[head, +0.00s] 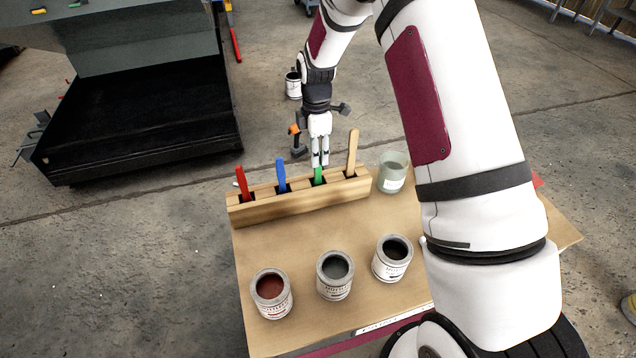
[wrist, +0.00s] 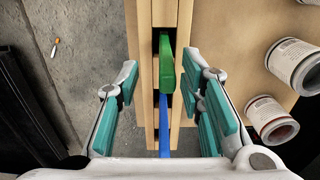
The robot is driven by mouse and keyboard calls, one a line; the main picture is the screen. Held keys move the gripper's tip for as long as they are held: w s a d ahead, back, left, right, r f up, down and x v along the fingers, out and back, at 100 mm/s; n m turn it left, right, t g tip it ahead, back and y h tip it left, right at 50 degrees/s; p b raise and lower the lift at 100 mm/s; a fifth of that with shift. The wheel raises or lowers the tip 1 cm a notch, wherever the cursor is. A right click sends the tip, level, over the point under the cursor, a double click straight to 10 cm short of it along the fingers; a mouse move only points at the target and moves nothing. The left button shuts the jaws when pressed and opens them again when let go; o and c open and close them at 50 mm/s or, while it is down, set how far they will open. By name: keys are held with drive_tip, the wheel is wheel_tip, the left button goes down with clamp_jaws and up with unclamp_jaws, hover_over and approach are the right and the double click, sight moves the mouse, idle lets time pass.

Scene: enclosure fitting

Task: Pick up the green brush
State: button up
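The green brush (head: 318,175) stands in a slot of the wooden holder (head: 290,205) on the table, between the blue brush (head: 281,176) and a light wooden-handled brush (head: 352,152). My gripper (head: 320,163) is over the green brush, close to its handle top. In the wrist view the green handle (wrist: 166,68) lies between the two open, teal-padded fingers of my gripper (wrist: 164,78), with a gap on each side. The blue handle (wrist: 164,138) shows farther down that view. The lower part of the green brush is hidden in the holder.
A red brush (head: 241,183) stands in the left slot. A glass jar (head: 391,178) is right of the holder. Paint tins (head: 271,293), (head: 335,275) and (head: 392,259) stand in front, with bare tabletop between. A black cart bed (head: 140,125) is at the left.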

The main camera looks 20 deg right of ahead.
drive_tip(key=p, duration=0.1)
hover_over(318, 184)
drive_tip(key=f, duration=0.4)
drive_tip(key=shift+w+f, duration=0.2)
drive_tip(key=shift+w, duration=0.05)
drive_tip(key=shift+w+f, duration=0.1)
drive_tip(key=shift+f, duration=0.25)
clamp_jaws()
